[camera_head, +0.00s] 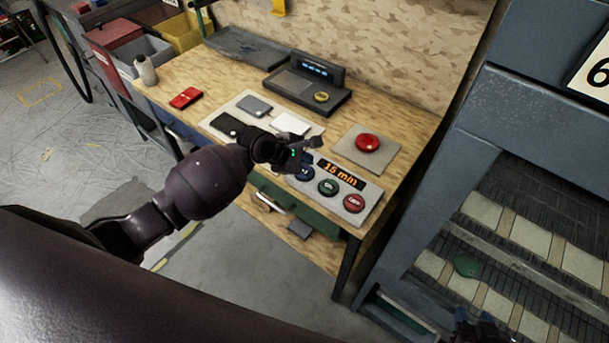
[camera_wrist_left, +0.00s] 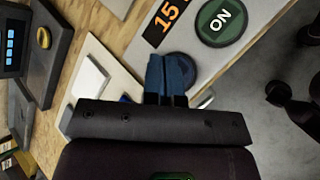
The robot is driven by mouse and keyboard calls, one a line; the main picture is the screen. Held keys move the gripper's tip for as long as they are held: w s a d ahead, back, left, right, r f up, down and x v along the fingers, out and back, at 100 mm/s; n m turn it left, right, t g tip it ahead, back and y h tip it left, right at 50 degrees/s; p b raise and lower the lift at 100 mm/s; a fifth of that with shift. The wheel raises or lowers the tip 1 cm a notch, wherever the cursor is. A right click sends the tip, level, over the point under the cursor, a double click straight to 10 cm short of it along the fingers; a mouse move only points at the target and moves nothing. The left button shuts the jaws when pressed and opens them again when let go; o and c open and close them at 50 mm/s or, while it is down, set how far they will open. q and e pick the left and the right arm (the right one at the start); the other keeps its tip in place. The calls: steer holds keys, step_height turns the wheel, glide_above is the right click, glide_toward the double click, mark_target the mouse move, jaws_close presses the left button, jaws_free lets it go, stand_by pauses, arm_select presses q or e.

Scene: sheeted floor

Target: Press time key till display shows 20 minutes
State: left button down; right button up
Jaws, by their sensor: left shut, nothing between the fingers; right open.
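The control panel (camera_head: 356,205) lies at the front right of the workbench. Its display (camera_head: 341,173) shows orange digits that read 15, with a unit that looks like min. The panel has a blue key (camera_head: 306,173), a green ON key (camera_head: 327,188) and a red key (camera_head: 354,203). My left gripper (camera_head: 302,161) is shut and empty, with its fingertips over the blue key. In the left wrist view, the blue fingers (camera_wrist_left: 170,74) overlap the blue key (camera_wrist_left: 184,66) and hide part of it; contact cannot be told. My right gripper (camera_head: 480,328) shows partly at the bottom edge.
A red button (camera_head: 367,143) on a square plate sits behind the panel. A grey device with a blue screen (camera_head: 318,68) stands at the back. A red case (camera_head: 186,97) lies at the left. A blue-grey metal rack (camera_head: 480,110) stands close on the right.

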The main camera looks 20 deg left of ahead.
mark_target(305, 172)
arm_select(q)
steer(key=shift+f, duration=0.85)
arm_select(e)
steer(key=shift+w, duration=0.3)
steer(key=shift+s+f, duration=0.15)
steer(key=shift+s, duration=0.1)
steer(key=shift+s+f, duration=0.15)
steer(key=shift+w+r, duration=0.3)
steer(key=shift+w, duration=0.15)
steer(key=shift+s+f, duration=0.1)
arm_select(q)
steer(key=shift+f, duration=0.2)
arm_select(e)
steer(key=shift+s, duration=0.35)
arm_select(q)
steer(key=shift+f, duration=0.2)
steer(key=shift+f, duration=0.1)
arm_select(e)
steer(key=shift+w+r, duration=0.25)
steer(key=shift+w, duration=0.2)
